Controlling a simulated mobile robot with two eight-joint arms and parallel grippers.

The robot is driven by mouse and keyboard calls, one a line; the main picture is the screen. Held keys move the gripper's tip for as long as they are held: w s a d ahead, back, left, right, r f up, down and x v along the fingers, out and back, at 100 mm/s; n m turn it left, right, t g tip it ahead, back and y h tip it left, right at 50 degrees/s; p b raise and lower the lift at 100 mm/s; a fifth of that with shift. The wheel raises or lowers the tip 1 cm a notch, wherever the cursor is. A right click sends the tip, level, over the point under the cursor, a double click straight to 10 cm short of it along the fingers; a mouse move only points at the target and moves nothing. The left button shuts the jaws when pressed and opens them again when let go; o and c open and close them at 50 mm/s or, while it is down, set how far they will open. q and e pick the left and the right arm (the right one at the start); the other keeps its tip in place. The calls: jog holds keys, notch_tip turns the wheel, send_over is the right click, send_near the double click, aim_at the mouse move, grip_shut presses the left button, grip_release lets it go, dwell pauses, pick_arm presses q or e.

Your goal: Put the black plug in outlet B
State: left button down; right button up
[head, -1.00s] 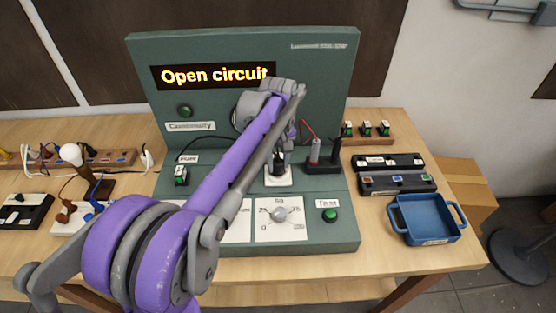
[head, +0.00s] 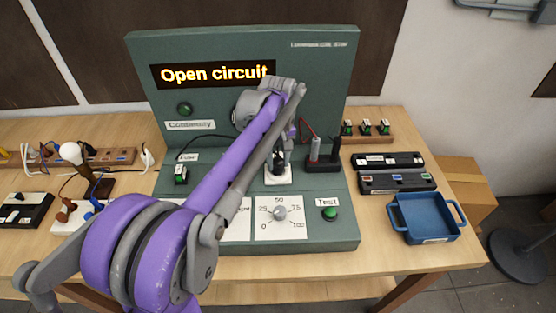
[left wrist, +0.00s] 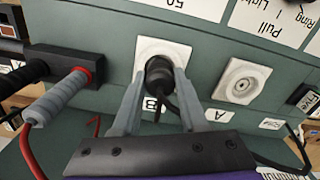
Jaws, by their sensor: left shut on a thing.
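The black plug (left wrist: 159,72) is between the fingertips of my left gripper (left wrist: 160,80), which is shut on it. The plug stands at the white plate of outlet B (left wrist: 183,52) and covers its middle. The plug's face is hidden, so I cannot tell how deep it sits. The label B shows between my fingers, and a black cord runs from the plug. Outlet A (left wrist: 243,82) is empty beside it. In the head view my left gripper (head: 278,163) is over outlet B's plate (head: 283,181), partly hidden by my arm. My right gripper is out of view.
Two test probes (head: 324,162) stand in a black holder close beside outlet B. The green panel's display (head: 213,75) reads "Open circuit". A dial (head: 280,213) and a green Test button (head: 329,214) lie in front. A blue tray (head: 425,222) is at the right.

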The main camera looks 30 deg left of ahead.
aim_at(278, 160)
pick_arm(q)
jog(key=shift+f, duration=0.55)
jog(key=shift+c, duration=1.8)
grip_release()
notch_tip(278, 160, up, 11)
jog(key=shift+f, duration=0.1)
